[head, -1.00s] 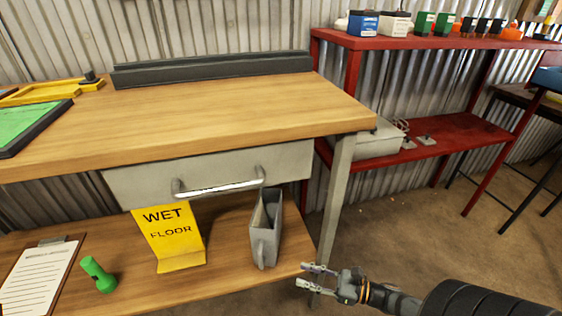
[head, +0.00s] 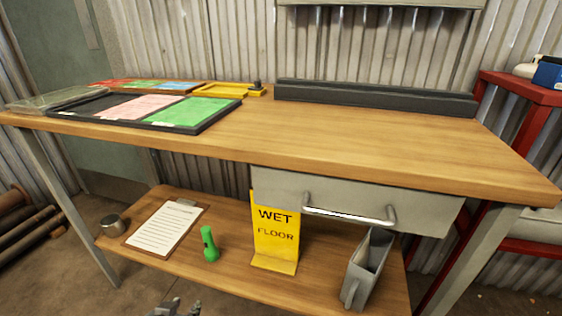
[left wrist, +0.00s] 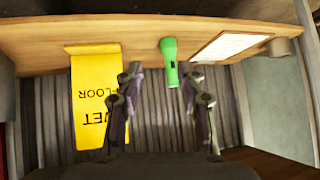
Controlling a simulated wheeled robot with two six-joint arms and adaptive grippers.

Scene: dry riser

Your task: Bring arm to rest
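My left gripper (head: 177,307) just shows at the bottom edge of the head view, in front of and below the bench's lower shelf (head: 222,268). In the left wrist view its two fingers (left wrist: 165,82) are spread apart with nothing held between them. That view is upside down. The green torch (left wrist: 169,62) shows beyond the gap between the fingers, standing on the shelf, apart from them. My right gripper is out of view now.
The lower shelf holds a yellow wet floor sign (head: 275,232), a clipboard (head: 166,228), a grey holder (head: 368,268) and a metal tin (head: 112,225). Above is a shut drawer (head: 430,212). Trays (head: 205,112) lie on the wooden bench top (head: 340,140). A red shelf unit (head: 520,85) stands right.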

